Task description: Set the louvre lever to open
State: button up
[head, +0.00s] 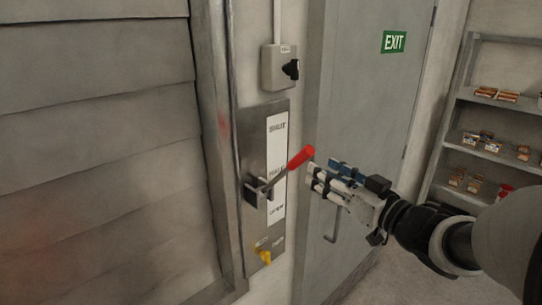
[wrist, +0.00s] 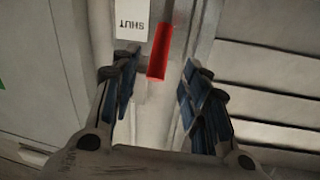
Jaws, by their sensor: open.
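The louvre lever (head: 286,169) has a red grip and a grey shaft on a metal wall plate (head: 254,145). In the head view the grip points out to the right and slightly up, beside the middle marking of a white label strip (head: 277,150). My gripper (head: 318,176) is just right of the red grip's end. In the wrist view the red grip (wrist: 160,52) lies ahead, between the lines of the open fingers (wrist: 155,85). No finger visibly touches it.
A grey switch box (head: 279,68) with a black knob is above the plate. A yellow catch (head: 264,256) is at the plate's bottom. Louvre slats (head: 95,150) fill the left. A grey door (head: 370,110) with a handle and EXIT sign, and shelves (head: 490,140), stand right.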

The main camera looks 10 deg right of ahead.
aim_at(301, 159)
jog(key=x, duration=0.9)
jog(key=shift+c, duration=0.3)
grip_shut()
